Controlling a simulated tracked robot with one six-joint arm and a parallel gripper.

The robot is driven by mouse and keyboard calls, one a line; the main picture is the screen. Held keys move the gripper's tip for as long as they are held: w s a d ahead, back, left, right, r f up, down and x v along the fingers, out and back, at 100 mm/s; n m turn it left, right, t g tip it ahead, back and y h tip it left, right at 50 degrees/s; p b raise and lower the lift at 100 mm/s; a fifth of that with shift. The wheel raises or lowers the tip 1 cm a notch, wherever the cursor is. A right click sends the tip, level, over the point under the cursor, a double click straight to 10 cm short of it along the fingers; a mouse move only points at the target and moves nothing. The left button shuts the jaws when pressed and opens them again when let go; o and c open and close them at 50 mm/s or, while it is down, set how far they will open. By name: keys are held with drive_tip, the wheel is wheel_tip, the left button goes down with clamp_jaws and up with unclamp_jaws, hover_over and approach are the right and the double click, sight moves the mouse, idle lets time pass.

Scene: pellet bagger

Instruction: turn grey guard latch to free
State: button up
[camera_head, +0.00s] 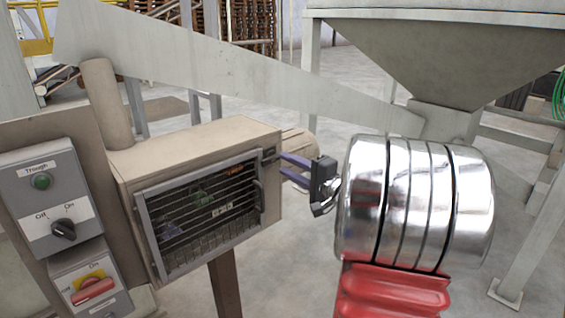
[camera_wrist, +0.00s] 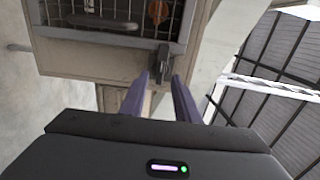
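The grey guard latch (camera_wrist: 163,59) is a small dark lever at the edge of the mesh guard (camera_wrist: 92,14) in the wrist view. In the head view the latch (camera_head: 268,153) is small, by the upper right corner of the guard (camera_head: 203,215). My gripper (camera_wrist: 160,78) has two purple fingers spread apart, with nothing seen between them but a gap. The latch's lower end lies close to the gap between the fingertips; whether they touch it I cannot tell. In the head view my gripper (camera_head: 284,164) is at the right side of the beige box (camera_head: 190,147).
Left of the box are a grey switch panel (camera_head: 48,195) with a black knob and a lower panel with a red switch (camera_head: 93,290). A large hopper (camera_head: 440,60) stands behind at right.

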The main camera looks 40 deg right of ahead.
sight(277, 159)
drive_tip(key=shift+w, duration=1.75)
drive_tip(key=shift+c, duration=0.4)
clamp_jaws()
drive_tip(key=shift+d, duration=0.1)
